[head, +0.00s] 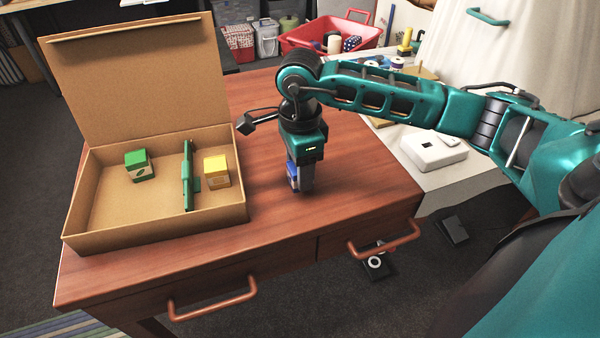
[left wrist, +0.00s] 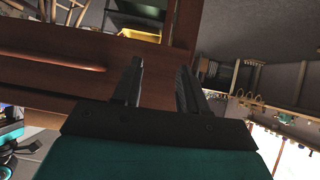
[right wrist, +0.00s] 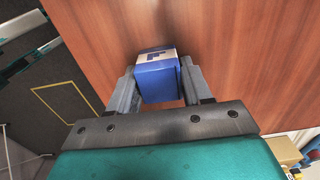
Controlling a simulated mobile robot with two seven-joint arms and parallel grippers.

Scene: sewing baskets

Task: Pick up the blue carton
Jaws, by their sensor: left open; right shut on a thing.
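The blue carton (head: 292,176) is at my right gripper (head: 304,182), over the wooden table to the right of the open cardboard box. In the right wrist view the carton (right wrist: 157,78) sits between the two fingers of my right gripper (right wrist: 160,85), which are shut on its sides. A pale top face with a dark mark shows there. I cannot tell whether the carton touches the table. My left gripper (left wrist: 158,85) shows only in the left wrist view, open and empty, with the fingers apart.
The open cardboard box (head: 150,235) holds a green carton (head: 139,166), a yellow carton (head: 216,172) and a green divider-like piece (head: 188,180). The wooden table (head: 345,185) is clear right of my right gripper. A red basket (head: 330,32) and a white device (head: 433,150) stand beyond.

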